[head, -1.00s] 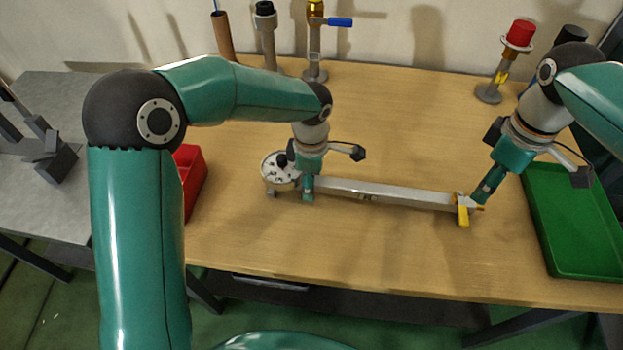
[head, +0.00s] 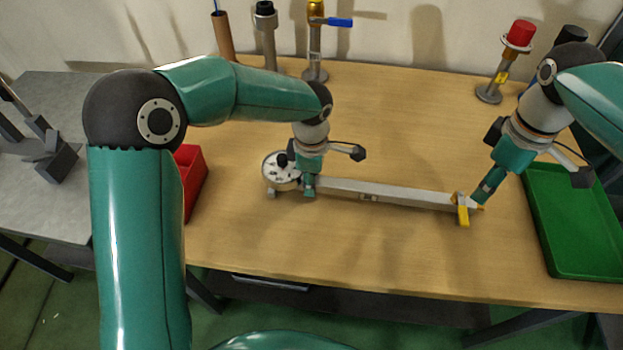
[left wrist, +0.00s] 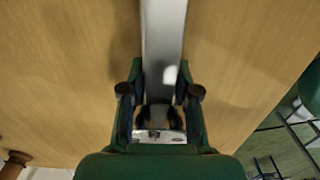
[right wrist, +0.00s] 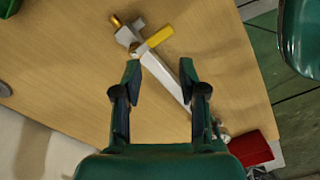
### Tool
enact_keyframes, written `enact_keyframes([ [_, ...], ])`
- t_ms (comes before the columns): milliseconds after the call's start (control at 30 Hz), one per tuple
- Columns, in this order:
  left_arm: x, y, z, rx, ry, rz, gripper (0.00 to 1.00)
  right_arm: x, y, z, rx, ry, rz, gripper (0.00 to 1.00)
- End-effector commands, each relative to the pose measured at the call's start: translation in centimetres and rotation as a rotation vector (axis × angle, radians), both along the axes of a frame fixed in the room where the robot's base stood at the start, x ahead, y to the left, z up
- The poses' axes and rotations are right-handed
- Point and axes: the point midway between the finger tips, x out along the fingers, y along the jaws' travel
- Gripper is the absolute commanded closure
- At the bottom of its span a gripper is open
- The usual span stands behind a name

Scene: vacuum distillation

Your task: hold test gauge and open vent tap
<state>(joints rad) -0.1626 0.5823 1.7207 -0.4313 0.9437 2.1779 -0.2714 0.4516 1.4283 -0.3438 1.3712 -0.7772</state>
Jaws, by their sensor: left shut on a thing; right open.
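The test gauge is a long grey bar (head: 390,193) with a round white dial (head: 280,171) at its left end. It lies along the middle of the table. A yellow vent tap handle (head: 463,215) is at its right end; it also shows in the right wrist view (right wrist: 159,37). My left gripper (head: 309,190) is shut on the bar just right of the dial; the bar runs between its fingers in the left wrist view (left wrist: 162,50). My right gripper (head: 481,198) is open beside the tap end, its fingers apart with the tap beyond them in the right wrist view.
A green tray (head: 580,225) is at the right and a red bin (head: 188,180) at the left. Upright fittings stand along the back, including one with a blue handle (head: 340,22) and one with a red cap (head: 520,33). The table in front of the bar is clear.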

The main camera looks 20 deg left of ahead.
Motion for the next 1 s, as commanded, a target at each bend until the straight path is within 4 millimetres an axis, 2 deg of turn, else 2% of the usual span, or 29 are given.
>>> enact_keyframes([
  [167,0.1,0.0,0.0,-0.001,-0.002,0.0,1.0,0.0,0.0,0.0,0.0,0.0,0.0,0.6],
  [400,0.1,0.0,0.1,0.0,-0.003,0.001,1.0,0.0,0.0,0.0,-0.002,0.0,0.006,1.0],
  [533,0.1,-0.1,0.1,-0.001,-0.002,0.001,1.0,-0.2,1.2,0.0,-0.044,0.004,0.119,1.0],
  [800,0.1,0.0,0.1,-0.001,-0.002,0.001,1.0,-0.9,5.0,0.4,-0.223,0.029,0.551,1.0],
  [1000,0.1,0.0,0.1,-0.001,-0.002,0.001,1.0,-0.9,5.3,0.5,-0.249,0.033,0.607,1.0],
])
